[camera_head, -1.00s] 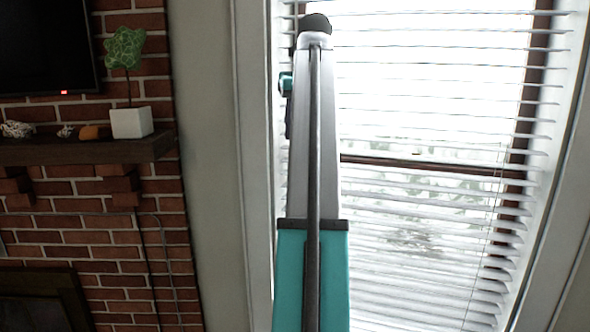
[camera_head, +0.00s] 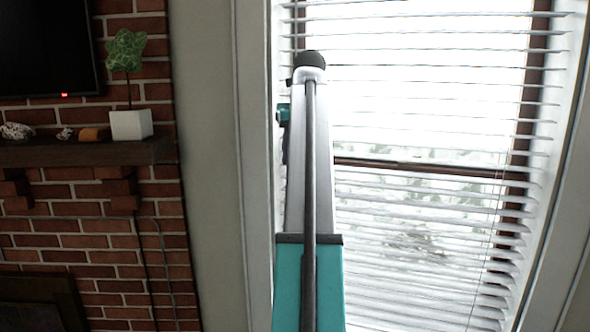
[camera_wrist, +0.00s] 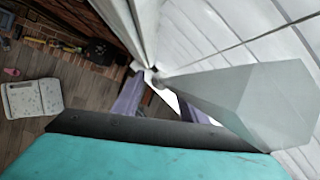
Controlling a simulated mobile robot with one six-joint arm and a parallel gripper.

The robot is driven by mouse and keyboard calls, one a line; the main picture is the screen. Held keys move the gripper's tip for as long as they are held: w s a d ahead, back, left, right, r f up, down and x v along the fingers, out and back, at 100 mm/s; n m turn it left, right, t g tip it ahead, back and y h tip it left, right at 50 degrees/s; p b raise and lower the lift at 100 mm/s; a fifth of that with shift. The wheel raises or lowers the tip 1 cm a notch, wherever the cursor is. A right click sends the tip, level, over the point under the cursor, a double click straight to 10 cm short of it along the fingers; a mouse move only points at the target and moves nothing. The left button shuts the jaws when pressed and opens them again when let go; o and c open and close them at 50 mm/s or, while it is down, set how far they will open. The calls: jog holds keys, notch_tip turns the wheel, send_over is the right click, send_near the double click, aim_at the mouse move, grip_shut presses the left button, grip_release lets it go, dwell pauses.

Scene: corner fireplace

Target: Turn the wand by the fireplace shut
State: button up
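In the wrist view a pale grey, faceted rod (camera_wrist: 245,100), which looks like the wand, runs from close to the camera on the right and narrows toward the middle. Its far end sits near the gap between the two purple-grey fingers of my gripper (camera_wrist: 160,105). The fingers are apart, and I cannot tell whether the rod passes between them or only in front of them. In the head view my arm covers the left side of the blinds (camera_head: 430,120), and neither the wand nor my fingers can be made out there. The slats are tilted open, with bright light between them.
The white window frame (camera_head: 252,150) stands just left of my arm. Further left are the brick wall (camera_head: 90,235), the mantel shelf (camera_head: 75,152) with a potted plant (camera_head: 131,124), and a TV (camera_head: 45,45). A white seat (camera_wrist: 33,98) stands on the wooden floor.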

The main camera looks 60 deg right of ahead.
jog(key=p+x, duration=0.2)
jog(key=x, duration=0.4)
dwell(0.3)
grip_shut()
